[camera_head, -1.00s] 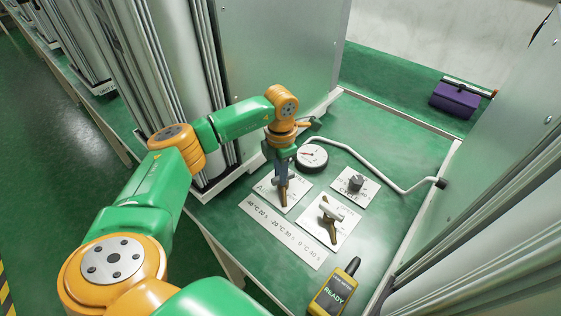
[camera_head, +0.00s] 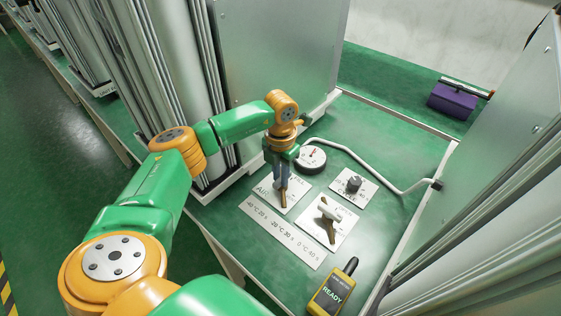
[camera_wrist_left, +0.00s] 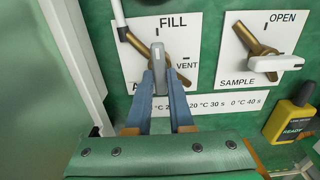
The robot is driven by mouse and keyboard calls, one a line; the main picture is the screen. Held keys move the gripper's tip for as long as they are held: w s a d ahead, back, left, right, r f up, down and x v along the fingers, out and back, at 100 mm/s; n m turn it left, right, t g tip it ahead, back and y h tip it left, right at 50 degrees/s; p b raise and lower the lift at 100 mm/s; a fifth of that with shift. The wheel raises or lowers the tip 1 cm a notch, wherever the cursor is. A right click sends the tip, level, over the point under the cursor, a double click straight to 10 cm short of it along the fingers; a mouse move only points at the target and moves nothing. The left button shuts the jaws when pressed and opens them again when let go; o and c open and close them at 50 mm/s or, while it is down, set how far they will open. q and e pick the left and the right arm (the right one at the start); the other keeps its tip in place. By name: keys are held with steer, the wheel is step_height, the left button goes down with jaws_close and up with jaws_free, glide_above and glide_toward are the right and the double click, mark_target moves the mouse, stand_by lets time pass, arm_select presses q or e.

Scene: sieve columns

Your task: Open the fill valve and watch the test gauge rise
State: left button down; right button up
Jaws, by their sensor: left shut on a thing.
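The fill valve shows in the left wrist view as a brass body with a grey handle (camera_wrist_left: 158,54) on a white plate marked FILL and VENT (camera_wrist_left: 187,50). My left gripper (camera_wrist_left: 158,78) is shut on this handle; its fingers hide part of it. In the head view, the left gripper (camera_head: 281,187) reaches down from above onto the plate, and the brass end shows below the fingers. The round test gauge (camera_head: 311,159) has a white face and stands just behind the valve plate. Its reddish needle points roughly upward; the numbers are too small to read. My right gripper is not in view.
The sample valve (camera_head: 328,213), with a white handle, is on the plate to the right. A black knob (camera_head: 354,183) is behind it. A yellow meter reading READY (camera_head: 332,291) lies at the front. A white pipe (camera_head: 376,170) runs right from the gauge. A temperature strip (camera_head: 284,235) lies in front.

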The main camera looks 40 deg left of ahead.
arm_select(q)
steer(key=c, duration=0.8)
jaws_free()
step_height(320, 180, up, 7)
steer(key=shift+r+b, duration=0.1)
steer(key=shift+b, duration=0.25)
